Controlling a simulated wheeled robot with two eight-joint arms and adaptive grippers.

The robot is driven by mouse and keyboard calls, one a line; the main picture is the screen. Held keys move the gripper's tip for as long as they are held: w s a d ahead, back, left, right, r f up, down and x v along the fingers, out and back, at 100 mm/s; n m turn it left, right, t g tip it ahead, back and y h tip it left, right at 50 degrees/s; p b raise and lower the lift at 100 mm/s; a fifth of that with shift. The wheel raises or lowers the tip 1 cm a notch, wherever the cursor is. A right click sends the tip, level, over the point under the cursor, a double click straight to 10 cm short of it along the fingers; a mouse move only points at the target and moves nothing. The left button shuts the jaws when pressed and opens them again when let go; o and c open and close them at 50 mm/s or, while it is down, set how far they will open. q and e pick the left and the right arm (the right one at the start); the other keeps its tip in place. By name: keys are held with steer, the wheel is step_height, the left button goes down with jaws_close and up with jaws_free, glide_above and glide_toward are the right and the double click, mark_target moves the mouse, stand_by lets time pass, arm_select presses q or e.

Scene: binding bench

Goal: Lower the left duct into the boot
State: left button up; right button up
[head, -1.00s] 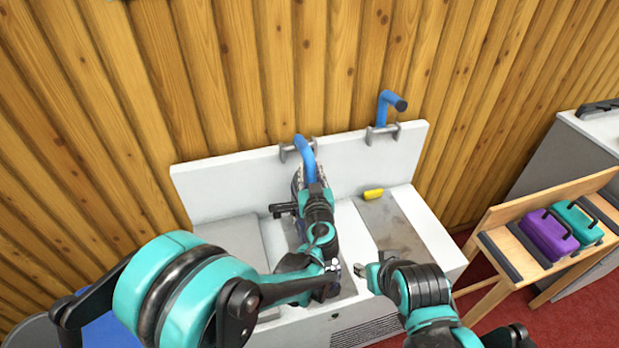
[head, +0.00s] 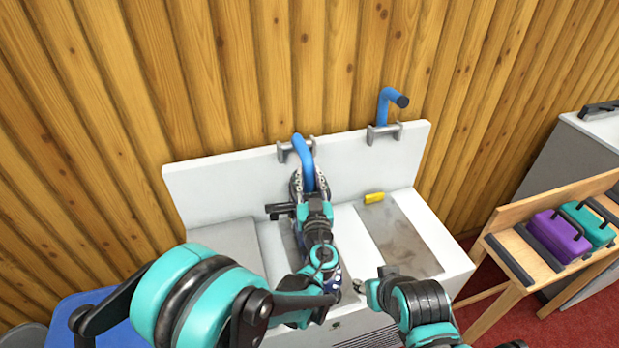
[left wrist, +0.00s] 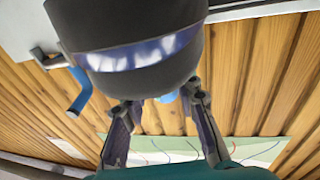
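The left duct (head: 303,152) is a blue bent tube in the left clamp on the bench's white backboard. My left gripper (head: 309,185) is at its lower part, with a finger on each side. In the left wrist view the fingers (left wrist: 160,108) stand apart with a bit of blue (left wrist: 168,97) between them. A dark rounded body with a blue-white band (left wrist: 140,50), seemingly the boot, hides the fingertips, so the grip is unclear. In the head view my arm covers most of the boot. My right gripper (head: 361,287) is low over the bench's front, away from the ducts.
A second blue duct (head: 384,108) stands in the right clamp (head: 384,133). At right, a wooden stand (head: 497,222) carries purple (head: 552,238) and teal (head: 590,222) cases.

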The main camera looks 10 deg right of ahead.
arm_select(q)
steer(key=o, duration=0.3)
steer(key=s+f, duration=0.1)
steer(key=s, duration=1.1)
steer(key=shift+f, duration=0.15)
